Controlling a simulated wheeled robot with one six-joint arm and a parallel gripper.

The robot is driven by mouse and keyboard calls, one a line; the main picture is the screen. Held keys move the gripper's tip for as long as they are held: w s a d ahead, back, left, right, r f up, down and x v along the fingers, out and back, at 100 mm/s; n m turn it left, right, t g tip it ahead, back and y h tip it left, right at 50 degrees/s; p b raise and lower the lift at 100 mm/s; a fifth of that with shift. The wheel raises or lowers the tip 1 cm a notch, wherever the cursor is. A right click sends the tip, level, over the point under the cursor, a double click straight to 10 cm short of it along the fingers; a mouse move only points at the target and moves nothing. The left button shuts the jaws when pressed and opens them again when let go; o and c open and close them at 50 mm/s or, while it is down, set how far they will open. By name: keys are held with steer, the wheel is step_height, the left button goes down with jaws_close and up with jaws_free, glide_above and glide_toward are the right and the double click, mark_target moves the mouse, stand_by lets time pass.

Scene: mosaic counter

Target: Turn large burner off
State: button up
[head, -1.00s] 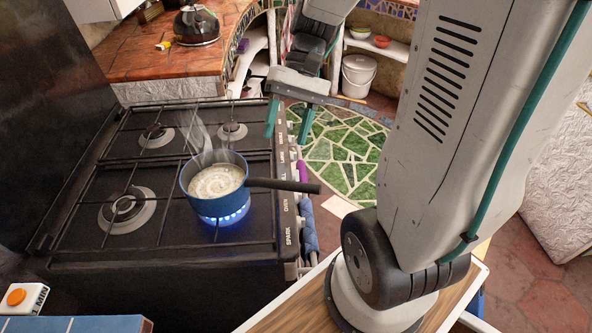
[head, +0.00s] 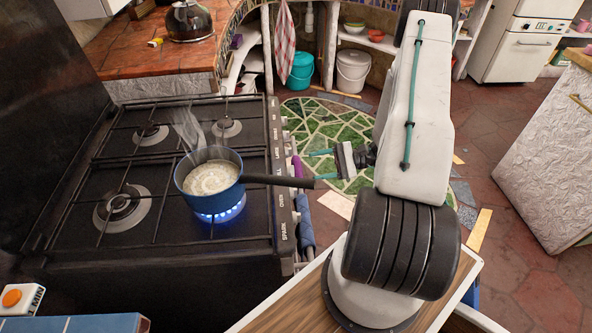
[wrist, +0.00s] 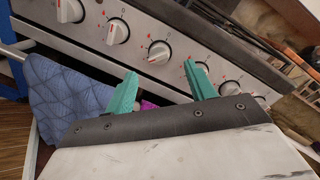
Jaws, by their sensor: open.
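A burner with a blue flame (head: 221,213) is lit on the black stove (head: 150,245), under a blue pot (head: 192,191) of whitish, steaming contents. The pot's dark handle points right, over the stove's front edge. My gripper (head: 309,166) is open and empty, in front of the knob panel with its fingers toward it. In the wrist view, my gripper (wrist: 161,70) faces a row of white knobs with red marks. One knob (wrist: 159,52) appears between the fingertips, beyond them; another knob (wrist: 116,32) is to its left. I cannot tell whether a finger touches a knob.
The pot handle passes close to my gripper in the head view. A blue cloth (wrist: 65,100) hangs below the knobs on the stove front. A kettle (head: 190,20) stands on the tiled counter behind. The green mosaic floor (head: 325,125) beyond the gripper is clear.

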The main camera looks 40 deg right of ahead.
mark_target(289, 171)
steer(key=x, duration=0.7)
steer(key=shift+w+a+f, duration=0.15)
steer(key=shift+a+f, duration=0.05)
steer(key=shift+f, duration=0.05)
steer(key=c, duration=0.9)
